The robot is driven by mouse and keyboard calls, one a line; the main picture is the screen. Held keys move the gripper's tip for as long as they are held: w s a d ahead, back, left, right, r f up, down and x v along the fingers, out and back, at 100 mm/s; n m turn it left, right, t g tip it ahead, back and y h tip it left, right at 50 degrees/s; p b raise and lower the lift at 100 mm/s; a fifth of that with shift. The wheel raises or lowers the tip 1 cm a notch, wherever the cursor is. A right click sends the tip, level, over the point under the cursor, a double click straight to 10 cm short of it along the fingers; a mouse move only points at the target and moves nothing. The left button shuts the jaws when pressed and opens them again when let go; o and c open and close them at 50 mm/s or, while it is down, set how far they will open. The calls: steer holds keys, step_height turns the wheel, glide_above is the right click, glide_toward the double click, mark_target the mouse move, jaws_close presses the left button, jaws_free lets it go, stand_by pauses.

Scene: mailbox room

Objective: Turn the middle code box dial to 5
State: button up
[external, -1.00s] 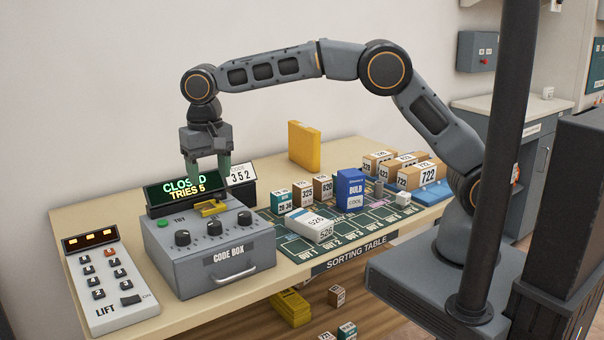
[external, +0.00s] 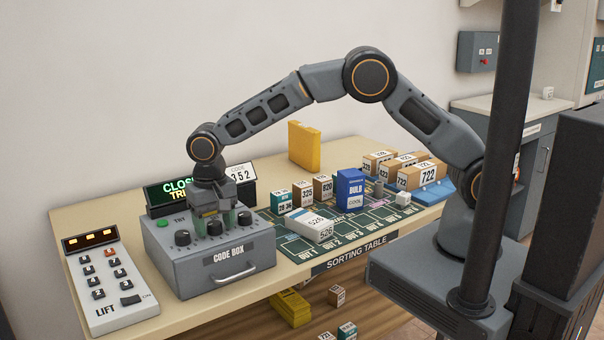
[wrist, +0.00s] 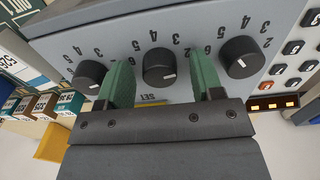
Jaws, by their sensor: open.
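The grey code box (external: 200,282) stands on the table with three black dials on its sloped top. My gripper (external: 214,221) is open over the box, pointing down at the middle dial (external: 213,228). In the wrist view the middle dial (wrist: 159,67) lies between the two green fingers of my gripper (wrist: 158,62), with a gap visible on each side. Its white mark points down and slightly right in that picture; the number it marks is hidden. The other dials flank it, one at the left (wrist: 90,77) and one at the right (wrist: 241,57).
The display (external: 168,193) behind the box is partly hidden by my arm. A lift panel (external: 108,288) stands left of the box. Small boxes (external: 325,228) and a sorting mat (external: 300,249) lie to the right. A green button (external: 163,223) sits at the box's left.

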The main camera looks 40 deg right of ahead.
steer(key=c, duration=0.9)
